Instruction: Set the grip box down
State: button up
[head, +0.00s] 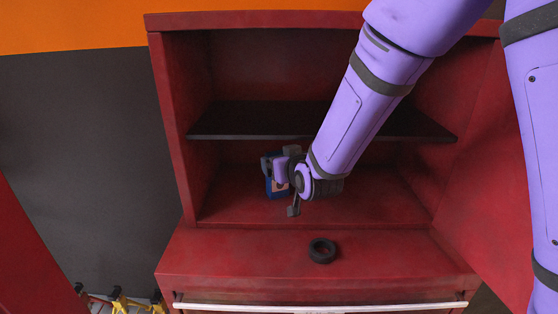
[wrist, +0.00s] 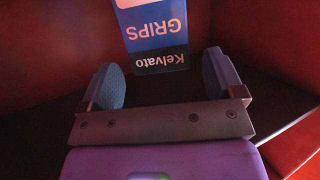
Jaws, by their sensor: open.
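The grip box (wrist: 155,38) is blue and white with the words "Kelvato GRIPS", which read upside down in the wrist view. In the head view the box (head: 273,188) is a small blue shape at the lower shelf space of the red cabinet, partly hidden by my gripper. My gripper (wrist: 165,88) is open, with its two blue-grey pads apart. The box shows beyond the pads, in line with the gap between them. A clear space shows between the pads in front of it. What the underside of the box rests on is hard to tell.
The red cabinet (head: 180,262) has a dark shelf (head: 240,121) above my gripper and side walls close by. A black ring-shaped object (head: 322,251) lies on the front ledge. A white handle bar (head: 320,308) runs below it. The lower compartment floor right of my gripper is clear.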

jog(key=v, duration=0.8)
jog(key=shift+s, duration=0.25)
dwell(0.9)
